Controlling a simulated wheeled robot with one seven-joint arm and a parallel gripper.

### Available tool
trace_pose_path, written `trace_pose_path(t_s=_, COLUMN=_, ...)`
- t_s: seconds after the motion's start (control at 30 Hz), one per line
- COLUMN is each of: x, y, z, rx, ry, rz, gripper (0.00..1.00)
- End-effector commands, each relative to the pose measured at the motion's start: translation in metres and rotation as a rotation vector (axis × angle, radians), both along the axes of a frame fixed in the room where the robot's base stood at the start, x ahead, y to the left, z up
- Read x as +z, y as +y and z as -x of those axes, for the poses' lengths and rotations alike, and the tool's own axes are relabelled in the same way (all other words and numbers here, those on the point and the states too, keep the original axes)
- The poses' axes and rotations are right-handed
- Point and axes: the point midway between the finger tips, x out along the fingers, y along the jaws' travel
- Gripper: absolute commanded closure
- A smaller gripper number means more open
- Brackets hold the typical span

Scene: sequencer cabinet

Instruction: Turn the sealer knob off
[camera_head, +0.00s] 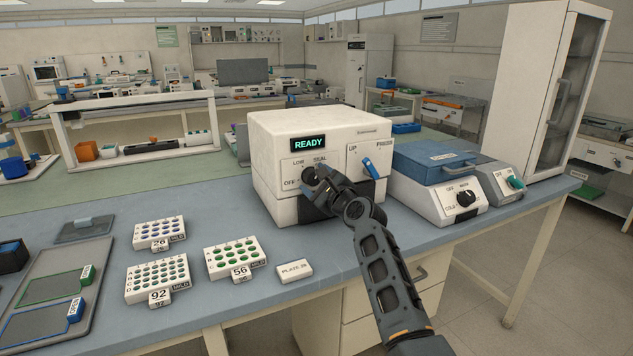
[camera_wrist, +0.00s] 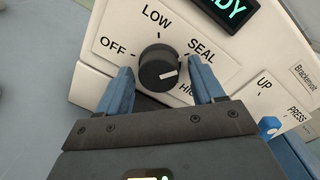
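The sealer (camera_head: 275,130) is a white box with a lit READY display, standing on the bench. Its round black sealer knob (camera_wrist: 157,68) shows in the wrist view, among the labels OFF, LOW, SEAL and a partly hidden HIGH. The knob's white mark points to the right in that view, on the SEAL and HIGH side, away from OFF. My gripper (camera_wrist: 160,66) is open, with one blue finger on each side of the knob. Small gaps seem to show between fingers and knob. In the head view my gripper (camera_head: 318,178) is at the panel and largely hides the knob.
A blue UP/PRESS lever (camera_head: 370,167) sits right of the knob on the same front. A blue-lidded device (camera_head: 435,162) with a black dial stands to the right. Numbered tube racks (camera_head: 157,279) and a small plate box (camera_head: 294,270) lie on the bench to the left.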

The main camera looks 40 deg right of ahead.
Motion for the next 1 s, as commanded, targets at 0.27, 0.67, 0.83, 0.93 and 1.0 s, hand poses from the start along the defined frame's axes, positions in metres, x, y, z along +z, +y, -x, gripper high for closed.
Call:
trace_pose_path(t_s=0.27, x=-0.0001, y=0.0000, z=0.0002, rx=0.000, ry=0.000, rz=0.000, gripper=0.60)
trace_pose_path(t_s=0.67, x=-0.0004, y=0.0002, z=0.0003, rx=0.001, ry=0.002, rz=0.004, gripper=0.85)
trace_pose_path(t_s=0.83, x=-0.0004, y=0.0001, z=0.0003, rx=0.000, ry=0.011, rz=0.037, gripper=0.85)
trace_pose_path(t_s=0.93, x=-0.0004, y=-0.0001, z=0.0003, rx=0.000, ry=0.024, rz=0.080, gripper=0.85)
trace_pose_path(t_s=1.0, x=-0.0004, y=-0.0002, z=0.0004, rx=-0.001, ry=0.035, rz=0.121, gripper=0.85)
